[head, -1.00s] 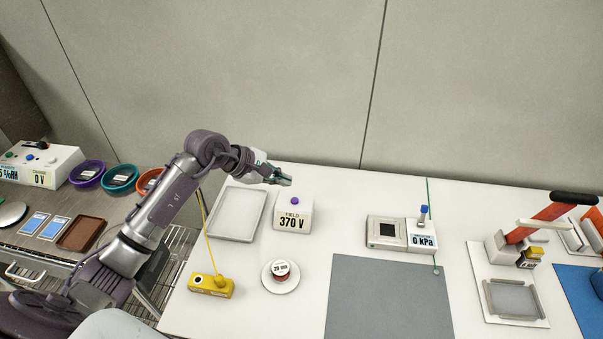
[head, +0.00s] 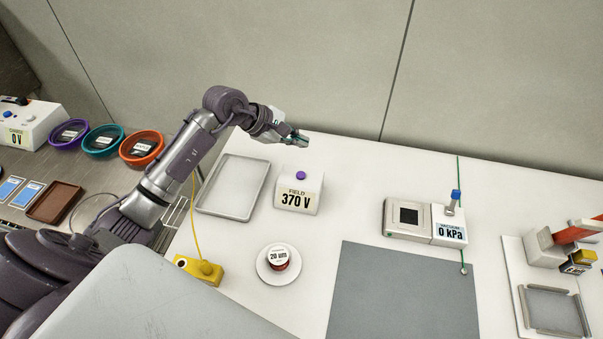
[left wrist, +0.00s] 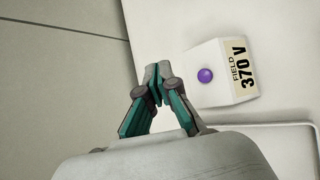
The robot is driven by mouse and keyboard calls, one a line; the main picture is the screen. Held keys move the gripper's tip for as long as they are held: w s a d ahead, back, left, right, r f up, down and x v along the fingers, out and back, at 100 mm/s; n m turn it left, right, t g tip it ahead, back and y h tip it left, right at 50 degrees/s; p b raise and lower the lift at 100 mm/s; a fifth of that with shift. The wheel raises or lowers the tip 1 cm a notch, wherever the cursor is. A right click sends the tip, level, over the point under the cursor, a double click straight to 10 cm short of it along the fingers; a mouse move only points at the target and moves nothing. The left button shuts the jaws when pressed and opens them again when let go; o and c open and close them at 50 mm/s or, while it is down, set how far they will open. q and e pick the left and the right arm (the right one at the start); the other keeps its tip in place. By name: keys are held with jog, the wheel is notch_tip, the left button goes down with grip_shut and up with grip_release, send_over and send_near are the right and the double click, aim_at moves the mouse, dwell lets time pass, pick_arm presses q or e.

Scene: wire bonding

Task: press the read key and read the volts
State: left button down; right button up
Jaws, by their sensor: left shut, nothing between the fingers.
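A white field meter (head: 299,195) stands on the white table. It has a purple key (head: 301,175) on its top, and its front reads "FIELD 370 V". My left gripper (head: 299,140) is shut and empty, above and behind the meter, apart from it. In the left wrist view the shut fingertips (left wrist: 154,82) are beside the meter (left wrist: 225,72), with the purple key (left wrist: 205,75) in plain view and the same 370 V reading turned sideways. My right gripper is not in view.
A grey tray (head: 232,187) lies left of the meter. A wire spool (head: 279,257) on a white dish and a yellow block (head: 199,270) with a cord stand in front. A vacuum unit (head: 426,221) reading 0 kPa and a grey mat (head: 402,290) are to the right.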

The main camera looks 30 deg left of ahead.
aim_at(299, 175)
pick_arm(q)
notch_tip(299, 175, down, 8)
jog(key=b, duration=0.4)
jog(key=shift+r, duration=0.1)
jog(key=shift+f+b, duration=0.55)
jog(key=shift+b, duration=0.15)
jog(key=shift+r, duration=0.1)
dwell(0.7)
jog(key=shift+f+b, duration=0.45)
jog(key=shift+b, duration=0.1)
